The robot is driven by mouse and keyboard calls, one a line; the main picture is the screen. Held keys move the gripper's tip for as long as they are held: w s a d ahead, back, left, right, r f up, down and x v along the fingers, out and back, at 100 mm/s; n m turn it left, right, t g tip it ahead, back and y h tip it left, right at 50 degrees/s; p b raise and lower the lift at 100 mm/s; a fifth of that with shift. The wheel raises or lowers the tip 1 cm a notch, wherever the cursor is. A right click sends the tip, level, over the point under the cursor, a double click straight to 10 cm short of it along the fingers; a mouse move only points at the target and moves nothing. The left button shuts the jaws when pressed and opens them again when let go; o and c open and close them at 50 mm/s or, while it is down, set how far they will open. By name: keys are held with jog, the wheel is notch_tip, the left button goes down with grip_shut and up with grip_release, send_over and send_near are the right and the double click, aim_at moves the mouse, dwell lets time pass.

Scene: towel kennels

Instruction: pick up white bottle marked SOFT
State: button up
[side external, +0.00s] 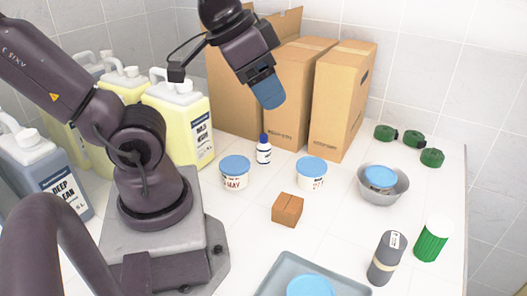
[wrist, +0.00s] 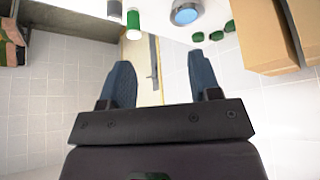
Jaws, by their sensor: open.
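A small white bottle with a dark blue cap (side external: 264,152) stands upright on the white table in the side external view, in front of the cardboard boxes. Its label print is too small to read, so I cannot confirm the word SOFT. My gripper (side external: 269,92), with blue fingers, is raised above and behind the bottle, in front of the boxes, and apart from it. In the wrist view my gripper (wrist: 160,68) has its two fingers wide apart with nothing between them. The small white bottle does not show in the wrist view.
Blue-lidded tubs (side external: 235,175) (side external: 311,174) stand either side of the bottle, with a small brown box (side external: 287,209) in front. Cardboard boxes (side external: 341,100) stand behind, large jugs (side external: 183,125) left. A metal bowl (side external: 383,190), green bottle (side external: 431,241) and grey bottle (side external: 386,261) are right.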

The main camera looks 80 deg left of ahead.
jog(key=m+g+y, duration=0.6)
jog(key=m+y, duration=0.9)
jog(key=m, duration=0.3)
send_over(265, 138)
jog(key=d, duration=0.4)
notch_tip(265, 138, down, 20)
jog(key=f, duration=0.6)
jog(key=shift+a+f, duration=0.2)
jog(key=shift+f, duration=0.05)
jog(key=x, duration=0.5)
jog(key=shift+f, duration=0.2)
grip_shut()
